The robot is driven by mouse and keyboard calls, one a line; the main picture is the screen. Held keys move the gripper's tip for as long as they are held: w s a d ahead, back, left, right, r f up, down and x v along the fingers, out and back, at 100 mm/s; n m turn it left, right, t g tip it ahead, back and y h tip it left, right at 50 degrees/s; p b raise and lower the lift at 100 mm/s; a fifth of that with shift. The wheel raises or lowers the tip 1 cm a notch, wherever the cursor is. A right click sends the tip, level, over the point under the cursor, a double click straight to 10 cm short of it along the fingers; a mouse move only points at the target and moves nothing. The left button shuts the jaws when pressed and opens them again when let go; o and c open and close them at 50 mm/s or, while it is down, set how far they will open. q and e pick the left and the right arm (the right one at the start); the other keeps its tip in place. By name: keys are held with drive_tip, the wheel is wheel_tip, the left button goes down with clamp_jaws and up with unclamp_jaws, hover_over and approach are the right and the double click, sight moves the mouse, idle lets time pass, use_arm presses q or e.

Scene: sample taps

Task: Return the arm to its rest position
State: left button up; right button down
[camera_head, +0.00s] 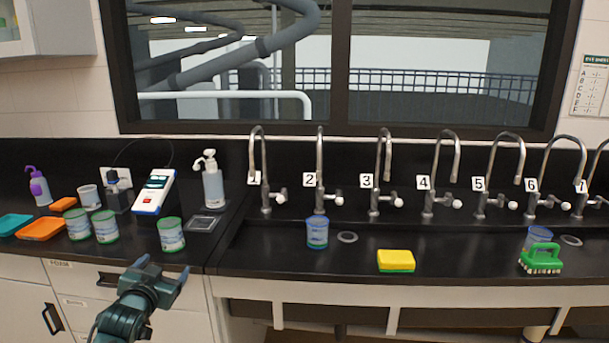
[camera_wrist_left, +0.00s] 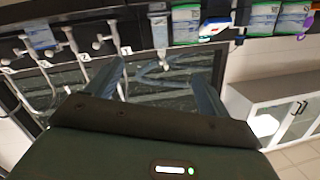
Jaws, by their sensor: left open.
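My left gripper (camera_head: 164,270) is in the lower left of the head view, in front of the counter's front edge. Its two fingers are apart with nothing between them. The left wrist view also shows the spread, empty fingers (camera_wrist_left: 154,70), with the counter, taps and cups beyond them in a tilted picture. My left arm comes up from the bottom of the head view, before the drawers (camera_head: 95,278). My right gripper does not show.
Green-rimmed cups (camera_head: 171,235), a white-and-blue meter (camera_head: 154,192) and a pump bottle (camera_head: 213,186) stand on the left counter. A blue cup (camera_head: 317,233), yellow sponge (camera_head: 396,261) and green brush (camera_head: 541,259) are by the numbered taps (camera_head: 376,175).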

use_arm(q)
drive_tip(key=s+d+f+m+g+h, duration=0.1)
drive_tip(key=s+d+f, duration=0.4)
drive_tip(key=s+f, duration=0.2)
drive_tip(key=s+d+f+g+h, duration=0.1)
drive_tip(key=s+d+f+g, duration=0.1)
drive_tip(key=s+d+f, duration=0.35)
drive_tip(key=s+d+f+g, duration=0.1)
drive_tip(key=s+d+f, duration=0.1)
drive_tip(key=s, duration=0.6)
drive_tip(key=s+d+f+g+h, duration=0.1)
drive_tip(key=s+d+f, duration=0.2)
drive_tip(key=s, duration=0.5)
drive_tip(key=s+d+f+n+h, duration=0.1)
drive_tip(key=s+d+f, duration=0.1)
drive_tip(key=s, duration=0.5)
drive_tip(key=shift+s+d+f+g, duration=0.2)
drive_tip(key=shift+s+d+g, duration=0.05)
drive_tip(key=shift+s+g, duration=0.15)
